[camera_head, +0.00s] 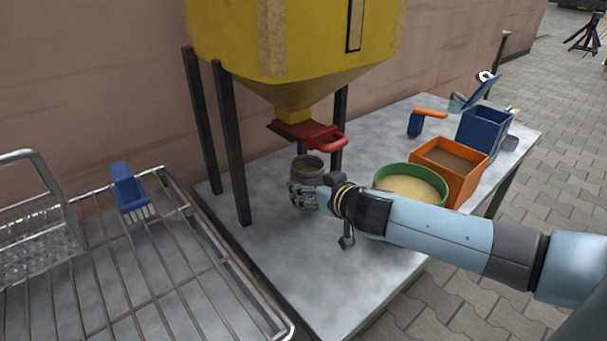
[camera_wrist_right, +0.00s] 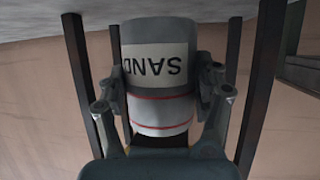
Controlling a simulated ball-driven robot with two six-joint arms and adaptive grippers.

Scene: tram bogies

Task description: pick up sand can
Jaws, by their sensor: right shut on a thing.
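The sand can (camera_head: 307,168) is a small grey cylinder with an open top and brownish contents. It is under the red outlet of the yellow hopper, at the middle of the head view. In the right wrist view the sand can (camera_wrist_right: 157,75) shows a label reading SAND, upside down there, and a red-lined band. My right gripper (camera_head: 306,192) is shut on it; in the right wrist view its fingers (camera_wrist_right: 160,92) lie on both sides of the can. I cannot tell if the can touches the table. My left gripper is not in view.
The yellow hopper (camera_head: 300,40) stands on dark legs, with a red slide gate (camera_head: 308,133) above the can. Right of it are a green sieve (camera_head: 411,170), an orange box (camera_head: 470,195) and a blue box (camera_head: 484,128). A wire rack (camera_head: 150,270) with a blue brush (camera_head: 128,188) is left.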

